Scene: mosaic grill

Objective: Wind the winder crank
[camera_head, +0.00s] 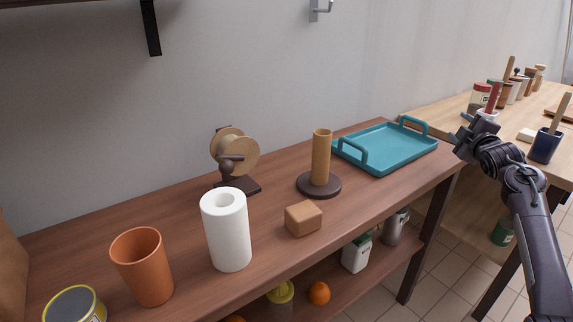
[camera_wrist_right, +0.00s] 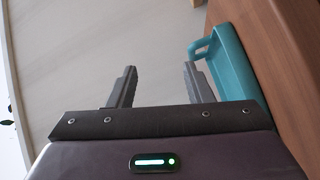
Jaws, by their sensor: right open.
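The winder (camera_head: 235,158) stands toward the back of the brown wooden table, with a round wooden spool on a dark post and base. A dark knob, which looks like its crank, shows at the front of the spool. My right gripper (camera_head: 466,135) is far to the right of the winder, near the table's right end beyond the teal tray. In the right wrist view its two fingers (camera_wrist_right: 158,82) are apart with nothing between them. My left gripper is not in view.
A teal tray (camera_head: 412,158), a wooden post on a round base (camera_head: 320,160), a wooden block (camera_head: 303,218), a white paper roll (camera_head: 228,240) and an orange cup (camera_head: 144,268) stand on the table (camera_head: 110,217). A second table with jars is at right.

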